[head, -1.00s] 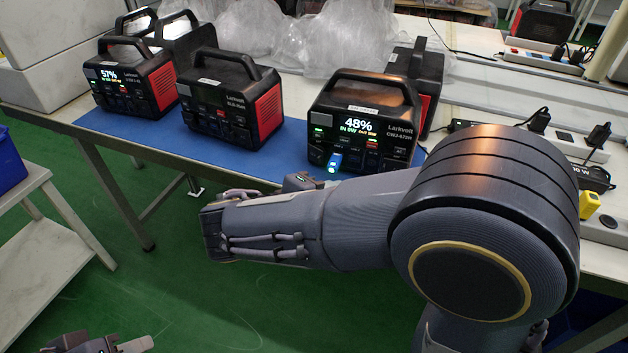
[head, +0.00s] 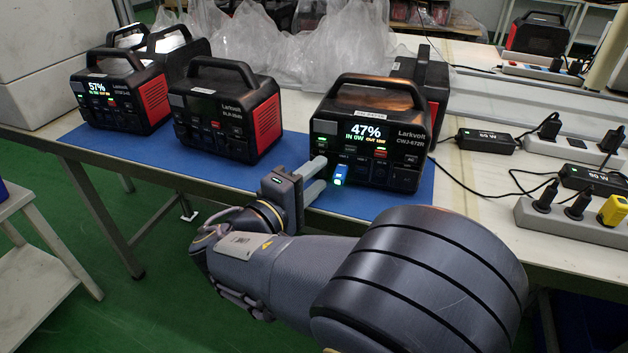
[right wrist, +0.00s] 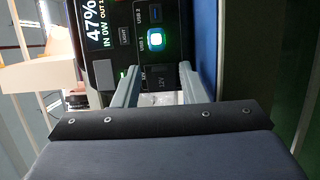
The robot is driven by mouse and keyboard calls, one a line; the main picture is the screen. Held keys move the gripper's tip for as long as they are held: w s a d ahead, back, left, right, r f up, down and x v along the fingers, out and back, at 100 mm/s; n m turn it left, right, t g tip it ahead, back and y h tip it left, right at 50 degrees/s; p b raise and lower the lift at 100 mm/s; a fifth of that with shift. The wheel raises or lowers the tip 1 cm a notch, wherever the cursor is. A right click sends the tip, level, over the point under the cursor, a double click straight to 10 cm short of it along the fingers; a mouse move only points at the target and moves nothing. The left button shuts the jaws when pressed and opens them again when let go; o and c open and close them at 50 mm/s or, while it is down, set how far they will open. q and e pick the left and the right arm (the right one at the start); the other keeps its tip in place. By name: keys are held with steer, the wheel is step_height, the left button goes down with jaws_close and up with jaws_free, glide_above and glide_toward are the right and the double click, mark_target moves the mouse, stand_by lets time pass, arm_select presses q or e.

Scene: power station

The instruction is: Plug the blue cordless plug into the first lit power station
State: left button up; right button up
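The blue plug (head: 340,174) sits on the lower front of the right-hand power station (head: 402,178), whose lit screen reads 47%. In the right wrist view the plug (right wrist: 156,40) shows as a glowing end by the USB ports. My right gripper (head: 321,173) is open and empty, its two grey fingertips just short of the plug and pointing at it. The left power station (head: 150,103) also has a lit screen, reading 57%. The middle power station (head: 265,119) has a dark screen. My left gripper is out of view.
The stations stand on a blue mat (head: 375,206) on a long table. Clear plastic bags (head: 330,45) lie behind. On the right are power strips (head: 570,222), black adapters (head: 487,141), cables and a yellow plug (head: 612,210).

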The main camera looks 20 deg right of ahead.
steer(key=shift+c, duration=0.5)
jaws_close()
steer(key=shift+d+n+t+y, duration=0.5)
steer(key=shift+n+t+y, duration=0.2)
steer(key=shift+t, duration=0.2)
steer(key=shift+d+n+t+y, duration=0.25)
steer(key=shift+n+t+y, duration=0.65)
steer(key=shift+y, duration=0.2)
steer(key=shift+o, duration=0.5)
jaws_free()
